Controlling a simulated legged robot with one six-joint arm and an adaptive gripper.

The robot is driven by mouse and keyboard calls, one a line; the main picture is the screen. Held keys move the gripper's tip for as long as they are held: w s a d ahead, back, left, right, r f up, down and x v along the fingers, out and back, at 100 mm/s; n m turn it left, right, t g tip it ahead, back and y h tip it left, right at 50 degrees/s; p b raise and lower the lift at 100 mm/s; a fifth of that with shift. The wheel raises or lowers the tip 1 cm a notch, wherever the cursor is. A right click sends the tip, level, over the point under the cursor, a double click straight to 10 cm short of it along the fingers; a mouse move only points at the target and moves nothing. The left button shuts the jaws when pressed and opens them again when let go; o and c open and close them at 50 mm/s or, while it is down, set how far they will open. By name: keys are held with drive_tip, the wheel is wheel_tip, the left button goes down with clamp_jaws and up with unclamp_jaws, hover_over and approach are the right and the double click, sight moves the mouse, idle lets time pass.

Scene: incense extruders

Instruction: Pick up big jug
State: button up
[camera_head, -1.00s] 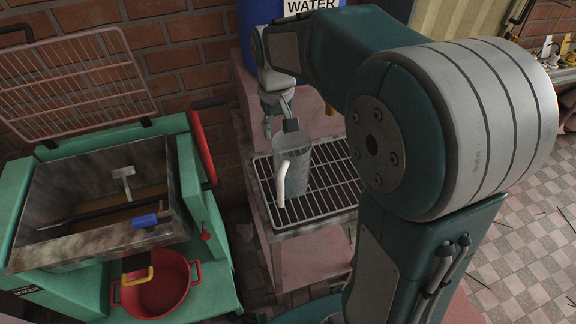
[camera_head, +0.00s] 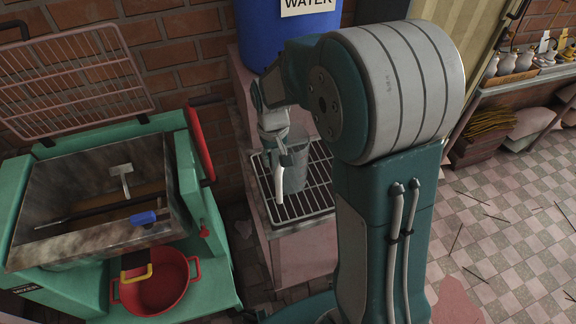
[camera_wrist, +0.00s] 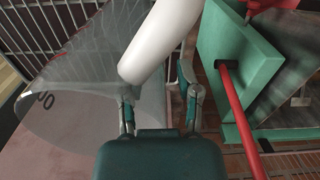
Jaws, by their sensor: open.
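The big jug (camera_head: 297,172) is grey, see-through and upright on a metal rack, with a white handle on its near left side. In the wrist view its body (camera_wrist: 85,65) fills the left and its white handle (camera_wrist: 158,45) runs down between my fingers. My gripper (camera_wrist: 158,92) is open, with one finger on each side of the handle's end. In the head view my gripper (camera_head: 276,150) is close over the jug's upper part and hides some of it. I cannot tell whether the fingers touch the handle.
The wire rack (camera_head: 312,203) lies on a pink stand beneath a blue water barrel (camera_head: 285,35). A green mixer (camera_head: 75,262) stands to the left, with a red pot (camera_head: 160,292) at its front. Shelves with small vessels (camera_head: 515,62) are at the far right.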

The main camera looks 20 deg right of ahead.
clamp_jaws()
idle(0.4)
